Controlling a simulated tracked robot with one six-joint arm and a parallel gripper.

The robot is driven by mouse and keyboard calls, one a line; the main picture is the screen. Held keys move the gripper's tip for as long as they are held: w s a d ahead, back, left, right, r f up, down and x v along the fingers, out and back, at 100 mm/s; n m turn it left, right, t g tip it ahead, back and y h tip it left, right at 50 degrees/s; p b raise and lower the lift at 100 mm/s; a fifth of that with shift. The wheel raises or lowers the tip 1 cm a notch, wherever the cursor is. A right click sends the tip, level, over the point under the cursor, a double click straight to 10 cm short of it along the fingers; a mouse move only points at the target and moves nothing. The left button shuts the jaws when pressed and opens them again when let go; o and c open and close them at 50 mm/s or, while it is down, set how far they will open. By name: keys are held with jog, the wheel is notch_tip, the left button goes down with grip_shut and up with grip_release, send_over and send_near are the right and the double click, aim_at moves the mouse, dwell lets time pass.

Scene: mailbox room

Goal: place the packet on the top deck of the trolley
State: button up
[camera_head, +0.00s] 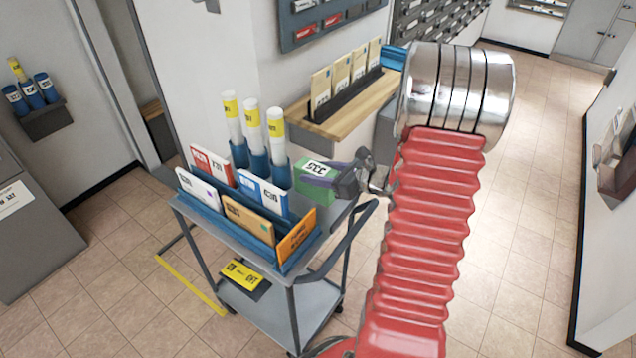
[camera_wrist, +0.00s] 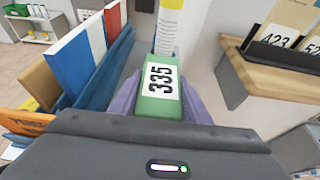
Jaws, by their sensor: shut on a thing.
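The packet (camera_head: 316,178) is a green block with a white label reading 335. My gripper (camera_head: 343,180) is shut on it, with purple fingers along its sides. The packet also shows between the fingers in the wrist view (camera_wrist: 160,88). The trolley (camera_head: 262,297) is grey, and its top deck (camera_head: 316,229) carries a blue rack of envelopes and tubes at its left. The packet is over the right back part of the deck, beside the blue tube holders. I cannot tell whether its underside touches the deck.
The blue rack (camera_head: 282,259) holds several envelopes; tubes with yellow bands (camera_head: 252,120) stand behind them. A wooden wall shelf (camera_head: 330,118) with upright envelopes is behind the packet. The trolley's handle (camera_head: 345,240) rises at the right. Tiled floor is clear to the right.

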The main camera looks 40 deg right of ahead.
jog(key=shift+f, duration=2.05)
jog(key=shift+f, duration=0.1)
jog(key=o, duration=1.2)
jog(key=shift+s+d+r, duration=0.2)
jog(key=shift+s+r, duration=0.1)
jog(key=shift+s, duration=0.2)
jog(key=v, duration=1.1)
